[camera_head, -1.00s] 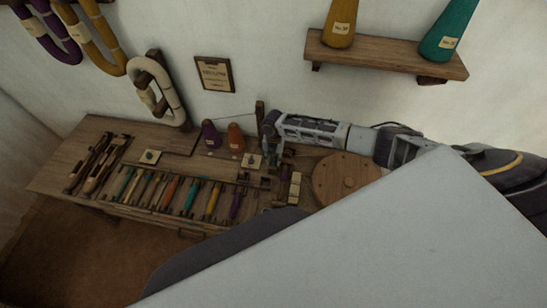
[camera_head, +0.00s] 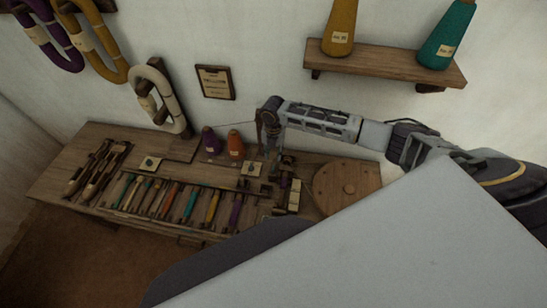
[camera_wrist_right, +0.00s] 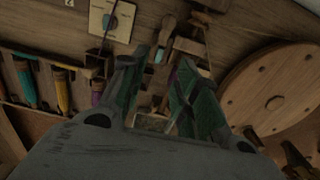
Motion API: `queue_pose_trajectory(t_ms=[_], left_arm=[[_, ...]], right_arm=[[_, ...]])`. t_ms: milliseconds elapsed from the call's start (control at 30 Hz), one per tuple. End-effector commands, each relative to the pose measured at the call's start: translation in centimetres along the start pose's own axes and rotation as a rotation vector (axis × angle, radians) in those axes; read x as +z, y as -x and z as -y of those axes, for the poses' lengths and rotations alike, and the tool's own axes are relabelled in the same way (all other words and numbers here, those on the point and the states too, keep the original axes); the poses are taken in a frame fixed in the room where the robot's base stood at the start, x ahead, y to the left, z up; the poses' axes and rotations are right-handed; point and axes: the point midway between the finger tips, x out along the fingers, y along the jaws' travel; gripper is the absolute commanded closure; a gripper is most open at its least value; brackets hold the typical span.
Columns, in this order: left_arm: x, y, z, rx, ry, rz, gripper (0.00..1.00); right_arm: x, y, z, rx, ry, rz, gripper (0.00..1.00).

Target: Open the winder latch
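My right gripper (camera_head: 271,152) reaches down over the right part of the bench, left of the round wooden wheel (camera_head: 347,184). In the right wrist view its two green-padded fingers (camera_wrist_right: 158,85) stand apart with nothing held between them. Small wooden winder parts (camera_wrist_right: 172,48) lie below and beyond the fingertips, beside the wheel (camera_wrist_right: 274,103). I cannot tell which of these parts is the latch; the fingers partly hide the area. My left gripper is not in view.
The bench (camera_head: 62,160) holds a row of coloured bobbins (camera_head: 170,200) and dark shuttles (camera_head: 98,172) at left. Purple (camera_head: 211,141) and orange (camera_head: 236,144) cones stand behind, near the gripper. A wall shelf (camera_head: 385,66) with two large cones is above the arm.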

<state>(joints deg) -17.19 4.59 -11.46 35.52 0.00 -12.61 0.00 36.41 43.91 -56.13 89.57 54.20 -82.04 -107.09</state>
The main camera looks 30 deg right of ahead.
Motion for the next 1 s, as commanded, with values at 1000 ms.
queue_pose_trajectory(t_ms=[1000], left_arm=[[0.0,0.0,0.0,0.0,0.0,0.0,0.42]], right_arm=[[-0.1,2.4,0.0,-0.001,0.0,-0.001,0.69]])
